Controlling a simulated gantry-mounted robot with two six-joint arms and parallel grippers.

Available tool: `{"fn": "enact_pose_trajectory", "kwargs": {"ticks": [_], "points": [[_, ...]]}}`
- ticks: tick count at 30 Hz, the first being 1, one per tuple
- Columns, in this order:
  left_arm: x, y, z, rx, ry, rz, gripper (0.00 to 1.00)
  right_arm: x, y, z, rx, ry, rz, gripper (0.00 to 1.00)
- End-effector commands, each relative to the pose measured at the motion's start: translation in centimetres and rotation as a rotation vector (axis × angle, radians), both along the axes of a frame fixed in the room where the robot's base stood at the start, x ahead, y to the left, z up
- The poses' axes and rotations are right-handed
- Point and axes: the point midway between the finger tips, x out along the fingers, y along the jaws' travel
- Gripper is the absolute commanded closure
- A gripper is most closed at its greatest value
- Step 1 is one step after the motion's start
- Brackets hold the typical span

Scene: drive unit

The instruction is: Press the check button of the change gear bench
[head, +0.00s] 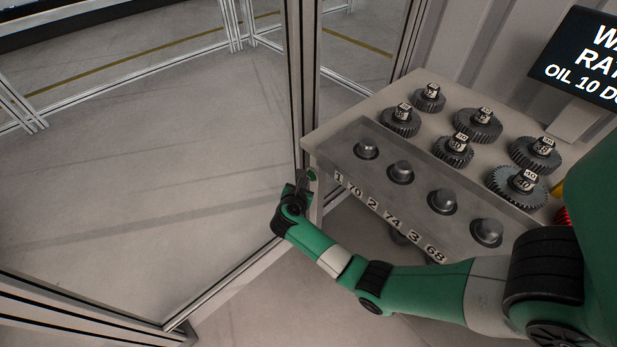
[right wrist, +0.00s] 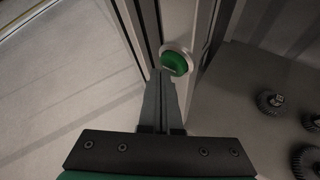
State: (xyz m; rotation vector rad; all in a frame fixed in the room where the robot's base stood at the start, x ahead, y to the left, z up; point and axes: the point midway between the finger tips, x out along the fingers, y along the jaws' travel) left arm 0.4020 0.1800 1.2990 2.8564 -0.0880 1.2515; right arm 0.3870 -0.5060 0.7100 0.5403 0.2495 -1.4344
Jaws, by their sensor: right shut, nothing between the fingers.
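The green round check button (right wrist: 176,62) sits in a pale ring on the bench's narrow side face in the right wrist view. In the head view the right gripper (head: 304,178) is at that same corner. The change gear bench (head: 315,142) has numbered labels along its front. My left gripper is not in view.
Several dark gears stand on the bench top, including one marked 40 (head: 517,187). A row of metal posts (head: 442,202) sits in front of them. A metal frame post (head: 303,90) rises close behind the bench's left corner. Open floor lies to the left.

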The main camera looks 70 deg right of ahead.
Motion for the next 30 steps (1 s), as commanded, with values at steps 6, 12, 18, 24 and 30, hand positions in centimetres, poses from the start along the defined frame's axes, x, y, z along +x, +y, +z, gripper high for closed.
{"fn": "enact_pose_trajectory", "kwargs": {"ticks": [6, 12, 18, 24, 30], "points": [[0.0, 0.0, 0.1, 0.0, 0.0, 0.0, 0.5, -0.2, -0.3, 0.0, 0.0, 0.0, -0.001, 1.0], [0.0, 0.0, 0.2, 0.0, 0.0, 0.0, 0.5, -0.2, -0.4, 0.0, 0.0, 0.001, -0.002, 1.0], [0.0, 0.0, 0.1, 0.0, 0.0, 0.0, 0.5, 0.1, 0.3, 0.0, 0.0, 0.001, 0.0, 1.0], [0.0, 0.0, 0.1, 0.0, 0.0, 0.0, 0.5, 0.7, 1.2, 0.0, -0.001, 0.001, 0.0, 1.0], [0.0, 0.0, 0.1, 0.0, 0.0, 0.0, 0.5, 0.7, 1.2, 0.0, -0.001, 0.0, -0.001, 1.0]]}}
